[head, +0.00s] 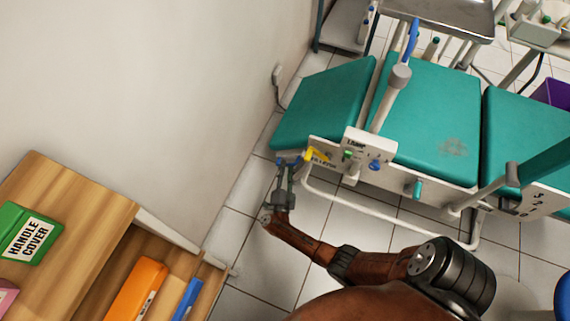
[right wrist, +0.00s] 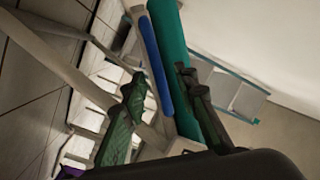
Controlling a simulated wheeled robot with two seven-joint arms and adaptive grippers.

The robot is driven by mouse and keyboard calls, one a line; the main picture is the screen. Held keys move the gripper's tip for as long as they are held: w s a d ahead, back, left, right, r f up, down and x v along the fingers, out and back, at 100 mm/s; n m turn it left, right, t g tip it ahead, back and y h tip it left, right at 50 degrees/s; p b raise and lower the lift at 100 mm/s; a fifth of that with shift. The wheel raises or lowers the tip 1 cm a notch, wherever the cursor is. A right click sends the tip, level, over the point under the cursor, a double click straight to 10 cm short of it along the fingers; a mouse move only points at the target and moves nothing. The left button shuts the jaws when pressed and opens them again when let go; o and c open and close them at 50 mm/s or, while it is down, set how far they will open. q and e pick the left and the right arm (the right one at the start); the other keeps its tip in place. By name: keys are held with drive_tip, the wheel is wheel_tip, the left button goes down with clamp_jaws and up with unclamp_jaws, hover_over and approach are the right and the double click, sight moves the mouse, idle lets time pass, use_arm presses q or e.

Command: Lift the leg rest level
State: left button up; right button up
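The leg rest (head: 325,103) is the leftmost green cushion of the dental chair in the head view, beside the wall. It looks angled relative to the middle cushion (head: 425,120). My right gripper (head: 288,163) is at its near left corner, with its fingers apart. In the right wrist view the fingers of my right gripper (right wrist: 163,84) stand on either side of a blue bar (right wrist: 154,58) and the green pad edge (right wrist: 175,50). I cannot tell whether they touch. A yellow lever (head: 318,156) is just right of the gripper. My left gripper is not in view.
A white control panel (head: 368,147) with knobs is on the chair's near side. A white tubular frame (head: 400,227) runs low beneath. A wooden cabinet (head: 75,205) with a green box (head: 28,232) is at lower left. Tiled floor (head: 255,255) between is clear.

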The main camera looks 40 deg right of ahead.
drive_tip(key=shift+x, duration=1.15)
drive_tip(key=shift+c, duration=0.5)
clamp_jaws()
